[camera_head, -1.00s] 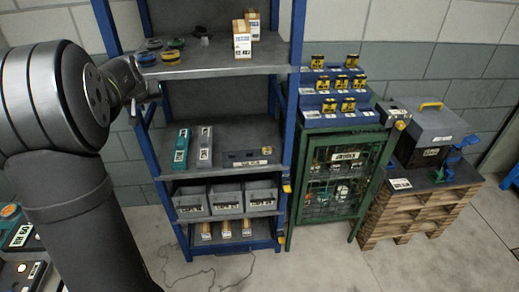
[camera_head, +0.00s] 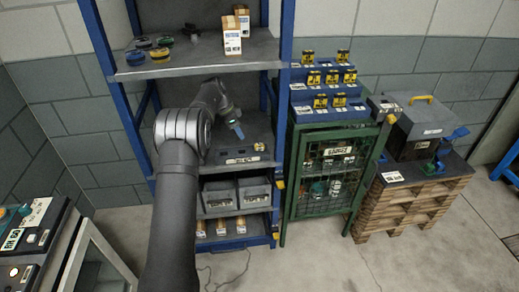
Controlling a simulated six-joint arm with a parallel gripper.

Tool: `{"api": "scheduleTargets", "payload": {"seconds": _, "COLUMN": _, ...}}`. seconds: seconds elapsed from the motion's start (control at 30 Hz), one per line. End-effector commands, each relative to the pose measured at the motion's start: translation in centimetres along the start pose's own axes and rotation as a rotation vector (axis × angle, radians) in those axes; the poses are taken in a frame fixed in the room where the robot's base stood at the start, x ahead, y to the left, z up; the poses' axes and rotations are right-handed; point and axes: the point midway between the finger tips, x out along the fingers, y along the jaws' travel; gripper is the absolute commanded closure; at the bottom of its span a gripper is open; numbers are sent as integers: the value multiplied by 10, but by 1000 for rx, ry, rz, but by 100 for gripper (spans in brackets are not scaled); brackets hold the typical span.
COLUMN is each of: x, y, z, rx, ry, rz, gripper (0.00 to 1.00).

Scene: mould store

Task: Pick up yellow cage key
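A small yellow piece (camera_head: 260,147) sits at the right end of a dark holder (camera_head: 235,153) on the rack's middle shelf. It may be the yellow cage key, but it is too small to be sure. My gripper (camera_head: 236,128) is over that shelf, up and left of the yellow piece and apart from it in the picture. A pale blue tip shows at its end. Its fingers are too small to tell open from shut.
The blue rack's posts (camera_head: 284,90) and upper shelf (camera_head: 190,65) bound the space around my arm. Grey bins (camera_head: 254,192) stand below. Right of the rack are a green mesh cage (camera_head: 330,175) with yellow-black blocks (camera_head: 320,101) on top, and a pallet stack (camera_head: 410,200).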

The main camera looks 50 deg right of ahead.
Motion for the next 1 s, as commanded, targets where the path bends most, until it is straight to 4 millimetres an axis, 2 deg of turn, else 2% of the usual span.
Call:
{"api": "scheduleTargets", "payload": {"seconds": 0.03, "x": 11, "y": 3, "z": -16, "rx": 65, "ry": 2, "rz": 15, "gripper": 60}}
{"api": "scheduleTargets", "payload": {"seconds": 0.1, "x": 18, "y": 7, "z": -29, "rx": 129, "ry": 5, "rz": 30, "gripper": 60}}
{"api": "scheduleTargets", "payload": {"seconds": 0.2, "x": 27, "y": 10, "z": -38, "rx": 176, "ry": 7, "rz": 43, "gripper": 60}}
{"api": "scheduleTargets", "payload": {"seconds": 0.57, "x": 59, "y": 13, "z": -41, "rx": 183, "ry": 8, "rz": 44, "gripper": 60}}
{"api": "scheduleTargets", "payload": {"seconds": 0.8, "x": 94, "y": 15, "z": -43, "rx": 181, "ry": 8, "rz": 43, "gripper": 60}}
{"api": "scheduleTargets", "payload": {"seconds": 1.0, "x": 99, "y": 15, "z": -43, "rx": 181, "ry": 8, "rz": 41, "gripper": 60}}
